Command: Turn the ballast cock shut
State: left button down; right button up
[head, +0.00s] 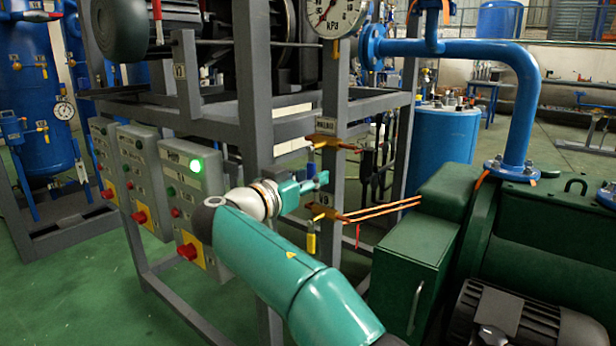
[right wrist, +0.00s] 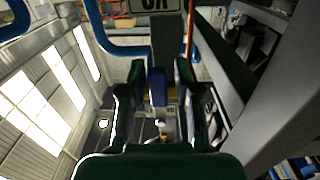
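The upper cock (head: 325,141) has an orange-brown body on the grey frame post, under a small plate whose lettering is hard to read, possibly the ballast label. Its blue lever (head: 311,163) hangs down. My right gripper (head: 318,181) is at the lower end of this lever. In the right wrist view the blue lever (right wrist: 157,88) stands between the dark fingers of my right gripper (right wrist: 160,80), with visible space beside it, so the fingers look open around it. A lower cock (head: 325,211) has a yellow lever (head: 311,240) hanging down. My left gripper is out of view.
Copper-coloured tubes (head: 385,209) run right from the lower cock towards the green machine (head: 425,250). A pressure gauge (head: 335,15) is above. Switch boxes (head: 185,175), one with a lit green lamp, stand left of my right arm. A V9 plate (head: 322,196) sits between the cocks.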

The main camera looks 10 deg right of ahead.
jog(key=shift+o, duration=0.4)
jog(key=shift+r, duration=0.2)
jog(key=shift+s+a, duration=0.15)
jog(key=v, duration=0.7)
jog(key=shift+f, duration=0.2)
